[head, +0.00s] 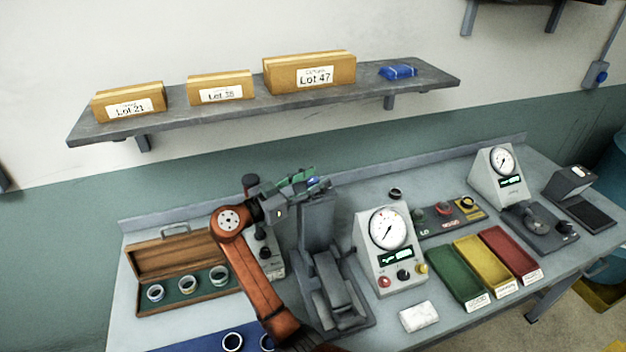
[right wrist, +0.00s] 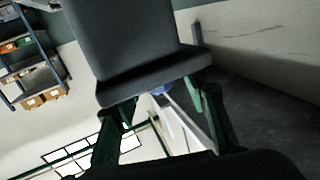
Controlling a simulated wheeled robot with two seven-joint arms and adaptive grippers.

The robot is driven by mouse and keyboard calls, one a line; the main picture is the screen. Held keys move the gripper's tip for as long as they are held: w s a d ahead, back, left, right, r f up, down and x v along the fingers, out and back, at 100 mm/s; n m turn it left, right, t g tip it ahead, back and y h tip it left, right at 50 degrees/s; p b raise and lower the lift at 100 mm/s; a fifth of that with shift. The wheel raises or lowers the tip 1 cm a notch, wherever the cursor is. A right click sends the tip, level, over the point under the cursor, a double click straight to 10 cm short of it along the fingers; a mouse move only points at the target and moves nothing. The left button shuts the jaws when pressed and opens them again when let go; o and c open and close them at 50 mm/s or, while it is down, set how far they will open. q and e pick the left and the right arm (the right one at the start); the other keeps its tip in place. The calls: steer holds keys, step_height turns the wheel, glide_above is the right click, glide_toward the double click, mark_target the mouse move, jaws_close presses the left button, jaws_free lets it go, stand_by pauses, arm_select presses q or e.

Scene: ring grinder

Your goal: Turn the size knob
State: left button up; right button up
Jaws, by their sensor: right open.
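My right gripper (head: 308,181) is open at the top of the grey grinder (head: 318,222) in the head view. A small blue part (head: 314,182) shows between or just behind its green fingers; it may be the size knob, but it is too small to be sure. In the right wrist view the open fingers (right wrist: 168,97) stand on either side of a dark grey block, with a bit of blue (right wrist: 161,90) showing below the block's edge. I cannot tell whether the fingers touch the blue part. My left gripper is not in view.
A gauge box (head: 389,249) with small knobs stands right of the grinder. Green (head: 457,272), yellow (head: 483,260) and red (head: 511,250) trays lie beyond it. A wooden ring case (head: 172,257) is at left. A shelf (head: 265,107) with boxes hangs above.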

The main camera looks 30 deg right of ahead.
steer(key=s+a, duration=0.1)
steer(key=a, duration=1.1)
steer(key=shift+s, duration=0.2)
